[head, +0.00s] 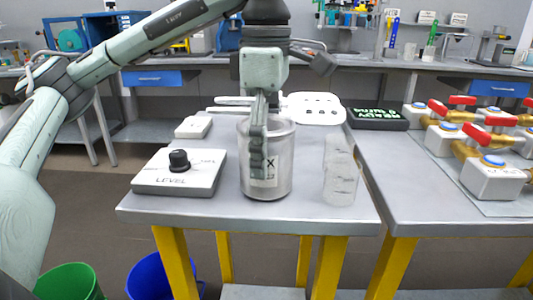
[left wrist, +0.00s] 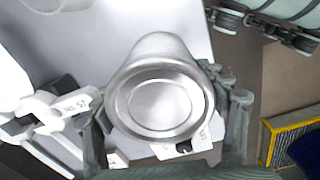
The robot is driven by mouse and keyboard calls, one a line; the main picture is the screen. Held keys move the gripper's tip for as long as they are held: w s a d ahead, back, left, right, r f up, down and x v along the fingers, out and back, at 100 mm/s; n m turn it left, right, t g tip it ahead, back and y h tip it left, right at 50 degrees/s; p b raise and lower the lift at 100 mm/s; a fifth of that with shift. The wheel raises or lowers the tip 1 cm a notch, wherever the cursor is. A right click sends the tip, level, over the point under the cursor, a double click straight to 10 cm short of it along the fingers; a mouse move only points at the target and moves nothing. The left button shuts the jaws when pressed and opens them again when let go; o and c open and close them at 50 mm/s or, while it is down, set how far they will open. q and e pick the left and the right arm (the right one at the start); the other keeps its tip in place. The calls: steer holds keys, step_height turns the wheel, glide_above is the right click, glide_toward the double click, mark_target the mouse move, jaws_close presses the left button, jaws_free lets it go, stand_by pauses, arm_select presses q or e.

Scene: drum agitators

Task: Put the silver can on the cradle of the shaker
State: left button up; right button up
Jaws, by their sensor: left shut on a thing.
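The silver can (head: 283,165) is upright at the middle of the near grey table, a dark X on its label. My left gripper (head: 257,150) reaches down over it, one finger in front of its side. In the left wrist view the can's round metal end (left wrist: 163,103) fills the middle, and my left gripper (left wrist: 165,128) is shut on it. I cannot tell whether the can touches the table. White prongs (head: 235,101) behind the can may be part of the shaker; the can and gripper partly hide that area. My right gripper is not in view.
A white LEVEL box (head: 180,173) with a black knob stands left of the can. A clear ribbed cylinder (head: 340,170) stands close on its right. A white plate with holes (head: 315,107) and a black display box (head: 380,118) are behind. Red-handled valves (head: 487,150) stand on the right table.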

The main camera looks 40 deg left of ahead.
arm_select(q)
steer(key=shift+f, duration=0.1)
steer(key=shift+f, duration=0.1)
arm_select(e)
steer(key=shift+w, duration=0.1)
arm_select(q)
steer(key=shift+f, duration=0.1)
steer(key=o, duration=1.5)
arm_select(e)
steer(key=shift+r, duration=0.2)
